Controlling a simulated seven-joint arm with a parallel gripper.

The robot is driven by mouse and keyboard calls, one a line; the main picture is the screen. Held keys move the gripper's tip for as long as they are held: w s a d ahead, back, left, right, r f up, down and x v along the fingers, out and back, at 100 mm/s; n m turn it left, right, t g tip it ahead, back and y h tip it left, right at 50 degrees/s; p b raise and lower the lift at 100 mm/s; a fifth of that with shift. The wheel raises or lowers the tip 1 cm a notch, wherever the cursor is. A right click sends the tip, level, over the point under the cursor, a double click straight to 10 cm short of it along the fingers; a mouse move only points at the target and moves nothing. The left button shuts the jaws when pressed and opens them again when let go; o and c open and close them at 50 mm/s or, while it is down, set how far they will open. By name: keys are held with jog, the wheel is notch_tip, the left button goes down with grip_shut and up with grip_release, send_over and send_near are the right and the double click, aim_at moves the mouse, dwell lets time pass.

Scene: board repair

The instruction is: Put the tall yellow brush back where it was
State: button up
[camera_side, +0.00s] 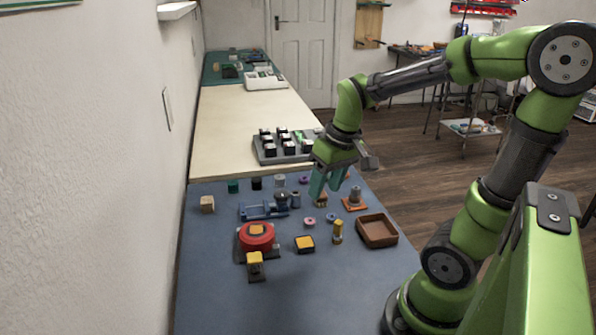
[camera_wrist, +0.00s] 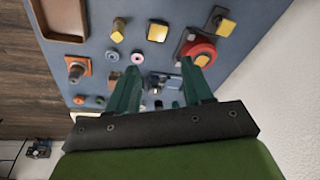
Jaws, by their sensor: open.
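A tall, narrow yellow piece (camera_side: 337,232), which looks like the yellow brush, stands upright on the blue mat (camera_side: 225,300), left of the brown tray. In the wrist view a yellow-topped post (camera_wrist: 118,30) near the top looks like the same piece. My gripper (camera_side: 324,192) is open with teal fingers, above the far part of the mat, beyond the yellow piece and apart from it. In the wrist view nothing is held between the fingertips (camera_wrist: 162,60). A small brownish piece (camera_side: 321,201) shows just below the fingers. No marked place for the brush can be made out.
A brown tray (camera_side: 377,231) is at the mat's right edge. A red round device (camera_side: 257,236), a yellow-topped stand (camera_side: 255,267), a yellow-and-black block (camera_side: 304,244) and a blue fixture (camera_side: 262,210) stand left. A grey rack (camera_side: 285,148) is behind. The front mat is clear.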

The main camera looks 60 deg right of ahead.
jog(key=s+a+r+t+y, duration=0.1)
jog(key=s+a+r+t, duration=0.2)
jog(key=a+r, duration=0.3)
jog(key=a+t, duration=0.1)
jog(key=a, duration=0.4)
jog(key=shift+s+t+y, duration=0.2)
jog(key=shift+t+y, duration=0.1)
jog(key=shift+y, duration=0.1)
jog(key=shift+r, duration=0.1)
